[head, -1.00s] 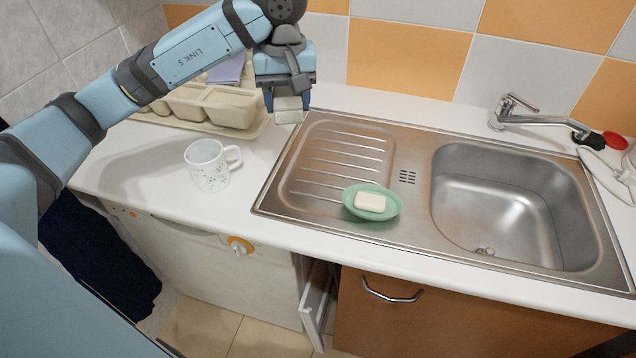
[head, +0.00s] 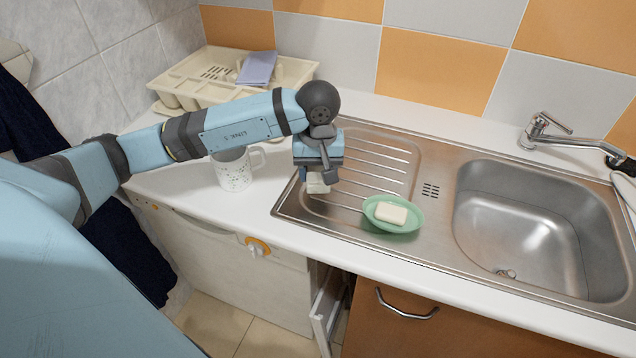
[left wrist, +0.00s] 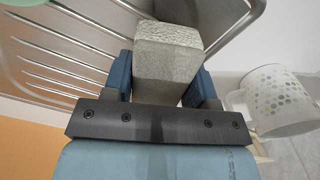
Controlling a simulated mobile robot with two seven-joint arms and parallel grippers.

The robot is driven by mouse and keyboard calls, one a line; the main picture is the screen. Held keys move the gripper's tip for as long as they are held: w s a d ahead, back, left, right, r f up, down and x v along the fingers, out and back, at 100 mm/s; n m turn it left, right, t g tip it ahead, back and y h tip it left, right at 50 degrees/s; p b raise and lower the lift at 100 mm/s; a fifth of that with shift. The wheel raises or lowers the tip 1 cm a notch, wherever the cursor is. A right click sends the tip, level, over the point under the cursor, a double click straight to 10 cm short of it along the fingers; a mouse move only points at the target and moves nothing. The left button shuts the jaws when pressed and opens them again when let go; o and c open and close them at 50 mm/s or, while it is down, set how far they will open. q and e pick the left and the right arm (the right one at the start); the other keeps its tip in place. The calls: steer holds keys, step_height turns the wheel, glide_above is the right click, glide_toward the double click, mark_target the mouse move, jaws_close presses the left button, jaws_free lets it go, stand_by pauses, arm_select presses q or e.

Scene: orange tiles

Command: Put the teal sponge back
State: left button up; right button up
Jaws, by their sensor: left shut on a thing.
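My left gripper (head: 318,180) is shut on a pale beige block (head: 317,187) with a rough, sponge-like face. It holds the block at the left end of the ribbed drainboard; I cannot tell whether the block touches the steel. The left wrist view shows the block (left wrist: 168,52) between the two blue fingers. No teal shows on its visible faces, and no other teal sponge is in view. A green oval dish (head: 394,225) with a white soap bar (head: 391,213) stands on the drainboard, right of the gripper. My right gripper is not in view.
A white dotted mug (head: 235,174) stands left of the gripper, partly behind my arm; it also shows in the left wrist view (left wrist: 279,100). A cream dish rack (head: 190,75) holding a lavender cloth-like item (head: 257,68) is behind. The sink basin (head: 530,220) is empty.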

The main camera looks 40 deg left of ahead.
arm_select(q)
step_height(320, 180, down, 4)
steer(key=shift+f, duration=0.1)
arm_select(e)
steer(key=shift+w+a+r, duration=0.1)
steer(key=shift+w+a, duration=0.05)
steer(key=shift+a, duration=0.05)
arm_select(q)
steer(key=shift+f+b, duration=0.15)
steer(key=shift+b, duration=0.15)
steer(key=o, duration=0.8)
steer(key=shift+o, duration=0.2)
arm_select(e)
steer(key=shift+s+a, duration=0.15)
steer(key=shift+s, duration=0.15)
arm_select(q)
steer(key=shift+r, duration=0.2)
